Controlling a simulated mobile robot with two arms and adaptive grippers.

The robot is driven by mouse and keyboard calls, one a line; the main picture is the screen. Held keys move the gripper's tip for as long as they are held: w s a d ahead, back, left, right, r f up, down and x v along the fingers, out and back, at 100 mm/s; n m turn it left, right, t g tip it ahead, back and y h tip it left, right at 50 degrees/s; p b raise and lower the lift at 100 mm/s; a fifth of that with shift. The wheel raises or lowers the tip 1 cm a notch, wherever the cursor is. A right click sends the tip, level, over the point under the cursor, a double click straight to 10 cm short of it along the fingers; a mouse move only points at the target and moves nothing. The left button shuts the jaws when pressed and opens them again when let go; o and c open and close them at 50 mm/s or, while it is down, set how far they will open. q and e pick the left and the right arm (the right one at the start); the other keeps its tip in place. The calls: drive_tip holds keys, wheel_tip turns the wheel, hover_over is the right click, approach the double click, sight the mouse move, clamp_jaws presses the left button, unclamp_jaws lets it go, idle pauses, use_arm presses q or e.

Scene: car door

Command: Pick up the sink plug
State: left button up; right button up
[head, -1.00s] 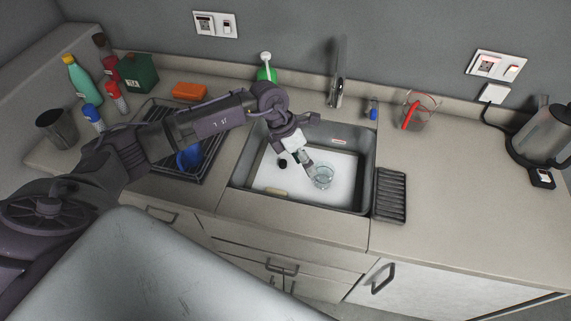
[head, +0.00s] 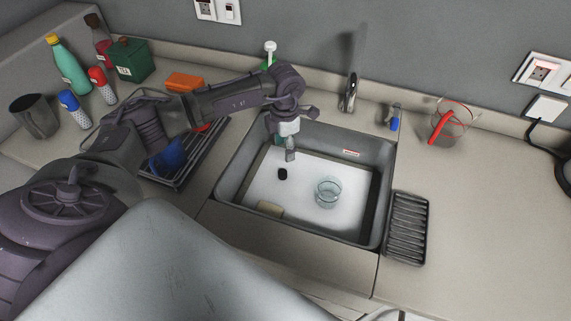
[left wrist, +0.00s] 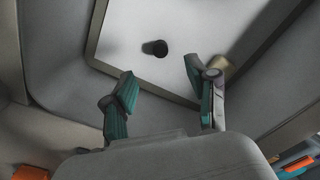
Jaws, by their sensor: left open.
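The sink plug (head: 283,174) is a small black piece in the sink (head: 232,186), toward the left of its whitish bottom. It also shows in the left wrist view (left wrist: 155,48), beyond my fingers and close to midway between them. My left gripper (head: 290,155) hangs over the sink, above and just to the right of the plug in the head view. Its teal-padded fingers (left wrist: 160,88) are apart in the left wrist view, with nothing between them. My right gripper is not in view.
A clear glass (head: 327,192) stands in the sink right of the plug. A tan block (head: 270,208) lies near the sink's front left. The faucet (head: 349,90) rises behind. The right counter is mostly clear.

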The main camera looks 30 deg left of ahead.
sight(282, 172)
use_arm(q)
drive_tip(key=f+b, duration=0.2)
drive_tip(key=f, duration=0.1)
drive_tip(key=f+b, duration=0.2)
drive_tip(key=f, duration=0.2)
drive_tip(key=shift+s+f+b, duration=0.2)
drive_tip(key=shift+f+b, duration=0.05)
drive_tip(key=shift+b, duration=0.1)
drive_tip(key=shift+a+f, duration=0.1)
drive_tip(key=shift+f, duration=0.4)
wheel_tip(282, 172, down, 4)
drive_tip(key=b, duration=0.3)
drive_tip(key=shift+s+a+r, duration=0.1)
drive_tip(key=shift+a+r, duration=0.05)
drive_tip(key=shift+f, duration=0.4)
drive_tip(key=shift+r, duration=0.1)
drive_tip(key=shift+c, duration=0.2)
clamp_jaws()
